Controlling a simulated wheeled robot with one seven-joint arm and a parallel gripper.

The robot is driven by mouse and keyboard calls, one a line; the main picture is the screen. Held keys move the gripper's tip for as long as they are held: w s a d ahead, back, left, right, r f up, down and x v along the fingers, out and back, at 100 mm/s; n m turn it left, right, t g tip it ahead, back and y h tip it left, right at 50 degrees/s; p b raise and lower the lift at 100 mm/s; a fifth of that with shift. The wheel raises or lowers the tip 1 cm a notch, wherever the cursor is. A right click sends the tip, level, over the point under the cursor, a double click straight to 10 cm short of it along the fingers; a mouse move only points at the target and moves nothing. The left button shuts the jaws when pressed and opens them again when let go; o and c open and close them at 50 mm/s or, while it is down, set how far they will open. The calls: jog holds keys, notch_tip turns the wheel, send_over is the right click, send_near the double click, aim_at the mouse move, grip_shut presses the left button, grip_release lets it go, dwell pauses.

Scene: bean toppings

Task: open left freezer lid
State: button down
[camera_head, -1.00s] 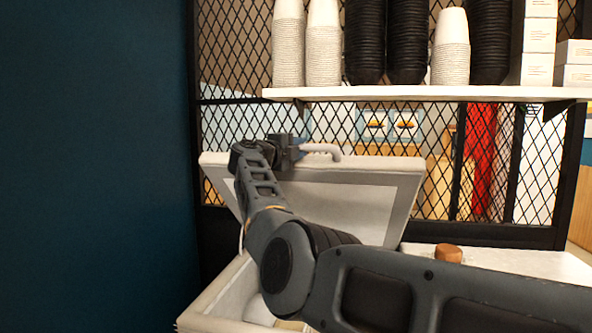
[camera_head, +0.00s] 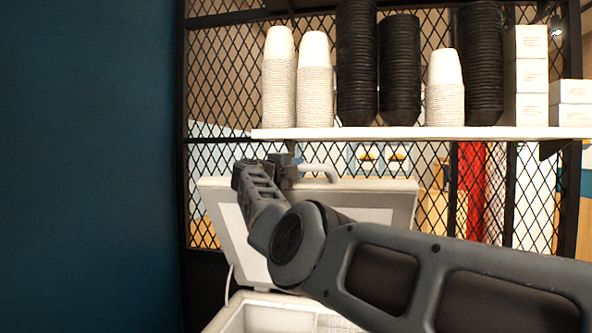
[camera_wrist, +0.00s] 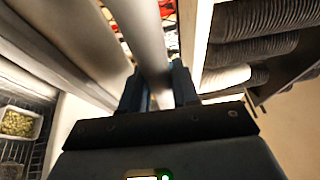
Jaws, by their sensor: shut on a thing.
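The left freezer lid (camera_head: 355,205) is raised and stands steeply tilted above the freezer in the head view. Its grey handle (camera_head: 322,171) is at the top edge. My gripper (camera_head: 290,170) is at the left part of the handle, shut on it. In the wrist view the handle bar (camera_wrist: 145,45) runs between the two fingers of my gripper (camera_wrist: 158,88). The open freezer (camera_head: 265,317) shows below the lid, its inside partly hidden by my arm.
A white shelf (camera_head: 400,133) with stacked white cups (camera_head: 315,90), black cups (camera_head: 400,75) and boxes (camera_head: 531,75) is close above the lid. A black mesh partition (camera_head: 225,100) stands behind. A dark blue wall (camera_head: 90,160) is at the left. A tub of green food (camera_wrist: 18,122) sits inside the freezer in the wrist view.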

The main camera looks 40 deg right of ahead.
jog(key=shift+f, duration=0.15)
jog(key=c, duration=0.9)
grip_release()
jog(key=shift+a, duration=0.15)
jog(key=shift+b+v, duration=1.1)
jog(key=shift+v, duration=2.65)
jog(key=shift+s, duration=0.1)
jog(key=shift+r, duration=0.2)
jog(key=shift+c, duration=0.2)
